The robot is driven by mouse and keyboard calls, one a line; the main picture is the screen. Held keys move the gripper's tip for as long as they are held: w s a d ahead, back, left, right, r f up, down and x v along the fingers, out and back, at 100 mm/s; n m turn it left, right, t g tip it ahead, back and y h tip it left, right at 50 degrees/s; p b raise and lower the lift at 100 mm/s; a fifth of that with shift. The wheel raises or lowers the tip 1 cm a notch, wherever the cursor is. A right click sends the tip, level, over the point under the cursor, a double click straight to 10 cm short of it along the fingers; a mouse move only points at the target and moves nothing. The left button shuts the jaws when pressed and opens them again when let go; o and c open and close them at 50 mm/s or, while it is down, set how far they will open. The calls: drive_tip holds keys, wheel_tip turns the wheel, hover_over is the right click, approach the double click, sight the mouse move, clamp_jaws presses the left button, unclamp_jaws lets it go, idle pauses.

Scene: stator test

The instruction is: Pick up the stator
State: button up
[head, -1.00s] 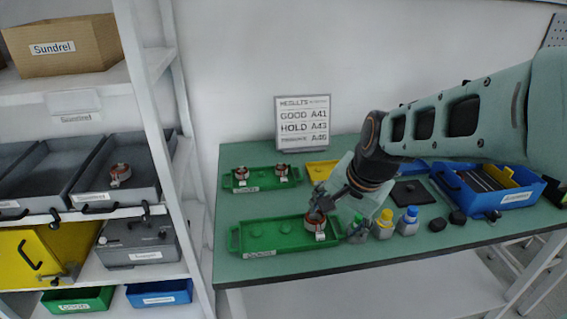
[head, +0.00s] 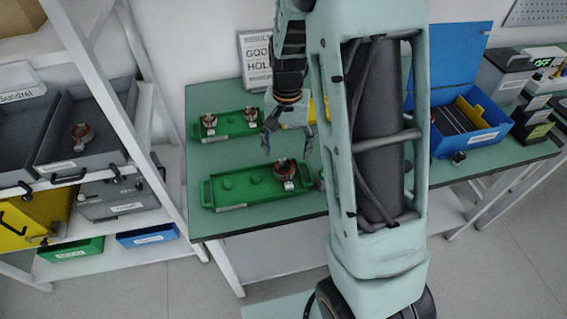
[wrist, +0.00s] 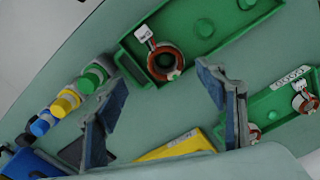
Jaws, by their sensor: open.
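A stator (head: 286,170), a copper-brown ring with a white tag, sits at the right end of the front green tray (head: 233,203). In the wrist view the stator (wrist: 165,62) lies in the green tray (wrist: 228,47), beyond my open fingertips. My gripper (head: 287,146) is open and empty, above and a little behind this stator, apart from it. In the wrist view my gripper (wrist: 163,85) shows two spread dark fingers with nothing between them. Two more stators (head: 209,121) (head: 250,115) stand in the back green tray (head: 229,130). Another stator (head: 82,136) lies in a grey shelf bin.
Bottles with yellow, blue and green caps (wrist: 66,101) stand beside the front tray. A yellow tray (wrist: 178,148) lies behind it. A blue box (head: 475,131) is on the right of the table. A white shelf (head: 150,120) with bins stands left. My arm hides part of the table.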

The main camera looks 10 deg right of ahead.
sight(284, 165)
drive_tip(key=shift+w+a+f+p, duration=0.1)
drive_tip(key=shift+f, duration=1.2)
drive_tip(key=shift+w+a+f+p, duration=0.1)
drive_tip(key=shift+w+f+p, duration=0.05)
drive_tip(key=shift+f, duration=1.15)
drive_tip(key=shift+w+a+f+p, duration=0.1)
drive_tip(key=shift+f, duration=1.2)
drive_tip(key=shift+c, duration=0.2)
drive_tip(key=c, duration=1.5)
